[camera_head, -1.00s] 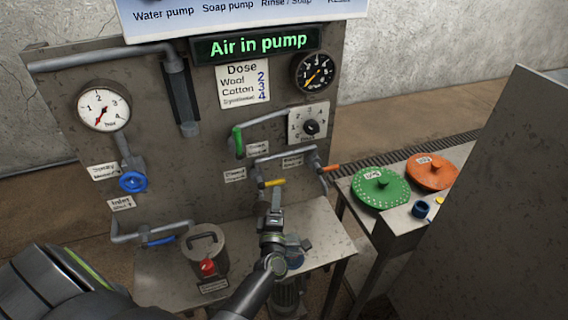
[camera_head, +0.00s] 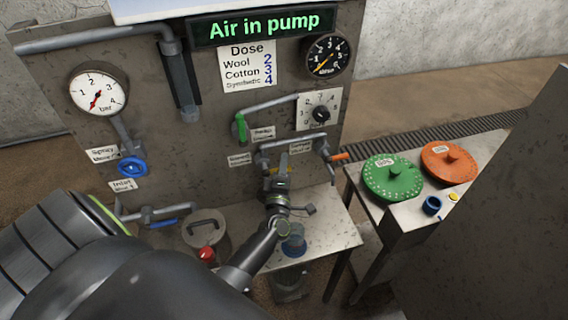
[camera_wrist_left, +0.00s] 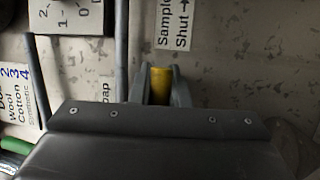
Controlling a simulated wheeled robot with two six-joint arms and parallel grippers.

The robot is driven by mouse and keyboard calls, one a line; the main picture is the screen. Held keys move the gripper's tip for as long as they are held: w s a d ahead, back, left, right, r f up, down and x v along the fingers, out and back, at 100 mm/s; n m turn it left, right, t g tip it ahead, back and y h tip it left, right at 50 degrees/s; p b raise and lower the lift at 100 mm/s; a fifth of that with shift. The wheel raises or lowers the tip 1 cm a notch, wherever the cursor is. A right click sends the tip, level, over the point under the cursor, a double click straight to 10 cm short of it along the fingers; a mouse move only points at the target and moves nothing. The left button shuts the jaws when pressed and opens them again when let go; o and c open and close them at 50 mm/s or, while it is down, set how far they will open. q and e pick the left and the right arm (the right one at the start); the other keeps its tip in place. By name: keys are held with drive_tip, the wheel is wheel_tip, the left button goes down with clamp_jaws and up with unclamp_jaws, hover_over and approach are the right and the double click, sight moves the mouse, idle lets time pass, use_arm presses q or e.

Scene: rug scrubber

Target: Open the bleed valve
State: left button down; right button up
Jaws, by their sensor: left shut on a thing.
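My left gripper (camera_head: 282,166) reaches up from below to the pipework on the panel and is shut on a yellow valve handle (camera_head: 271,171). In the left wrist view the yellow handle (camera_wrist_left: 161,85) sits between the two dark fingers. Part of it is hidden behind the fingers and the wrist housing. A label reading "Sample" and "Shut" (camera_wrist_left: 175,24) shows beside the fingers. I cannot read a bleed label on this handle. The display (camera_head: 262,25) reads "Air in pump". My right gripper is not in view.
A green handle (camera_head: 241,128) is at upper left of the yellow one, and an orange handle (camera_head: 340,156) at right. A lidded pot (camera_head: 206,230) stands on the shelf below. A side table at right bears green (camera_head: 392,178) and orange (camera_head: 449,163) discs.

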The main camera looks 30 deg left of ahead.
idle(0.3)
use_arm(q)
drive_tip(key=s+a+r+n+g+y+b, duration=0.1)
drive_tip(key=n+g+y+b, duration=0.1)
drive_tip(key=n+b, duration=0.4)
drive_tip(key=s+a+r+n+g+y+b, duration=0.1)
drive_tip(key=n+y+b, duration=0.4)
drive_tip(key=n, duration=0.6)
drive_tip(key=s+a+r+n+g+y+b, duration=0.1)
drive_tip(key=s+r+n+g+y+b, duration=0.1)
drive_tip(key=n+b, duration=0.6)
drive_tip(key=shift+a+r+n+g+y, duration=0.25)
drive_tip(key=shift+r+n+g+y, duration=0.05)
drive_tip(key=shift+r+g+y, duration=0.45)
drive_tip(key=shift+s+r, duration=0.1)
drive_tip(key=shift+s, duration=0.05)
drive_tip(key=shift+n, duration=0.3)
